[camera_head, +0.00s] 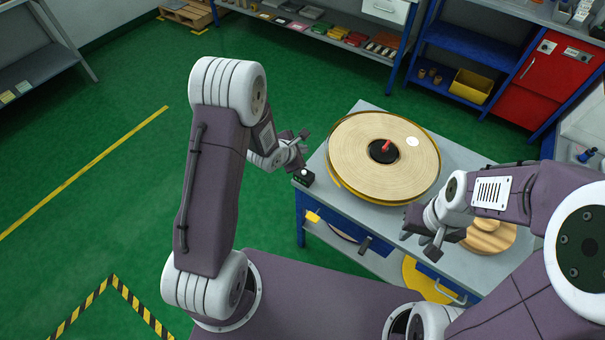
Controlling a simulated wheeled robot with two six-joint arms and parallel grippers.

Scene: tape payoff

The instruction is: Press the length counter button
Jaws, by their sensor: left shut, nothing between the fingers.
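The length counter (304,176) is a small black box with a pale round button on top, at the near left corner of the grey table (452,152). My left gripper (300,152) is shut and empty, just above and behind the box in the picture. I cannot tell whether it touches the button. My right gripper (421,243) looks open and empty, over the table's front edge beside a stack of wooden discs (489,237).
A big tape roll (355,150) with a red-topped hub (385,147) fills the table's middle, close to my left gripper. Green floor left of the table is clear.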

